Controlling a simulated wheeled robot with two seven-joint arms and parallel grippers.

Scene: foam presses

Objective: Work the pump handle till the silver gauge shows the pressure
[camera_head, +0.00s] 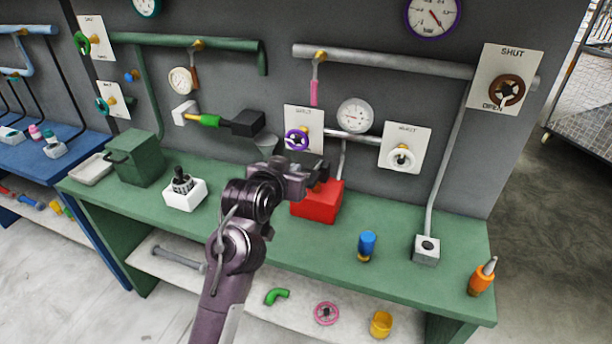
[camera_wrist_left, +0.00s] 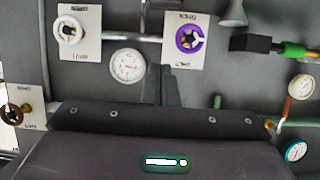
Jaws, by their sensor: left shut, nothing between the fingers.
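The silver gauge (camera_head: 354,115) has a pale round dial on the wall above the bench; its needle is too small to read. It also shows in the left wrist view (camera_wrist_left: 127,66), which is upside down. My left gripper (camera_head: 318,176) is shut and empty, in front of the wall and over the red box (camera_head: 317,207), hiding part of its top. I cannot tell for certain which part is the pump handle. A lever with a green middle (camera_head: 209,121) and white end joins a black block (camera_head: 248,123) on the wall, left of my gripper. My right gripper is out of view.
A purple valve (camera_head: 297,141) and a white valve (camera_head: 401,158) flank the silver gauge. On the green bench (camera_head: 400,262) stand a green box (camera_head: 136,160), a white box with a black knob (camera_head: 184,194), a blue-topped item (camera_head: 367,243) and an orange bottle (camera_head: 481,279).

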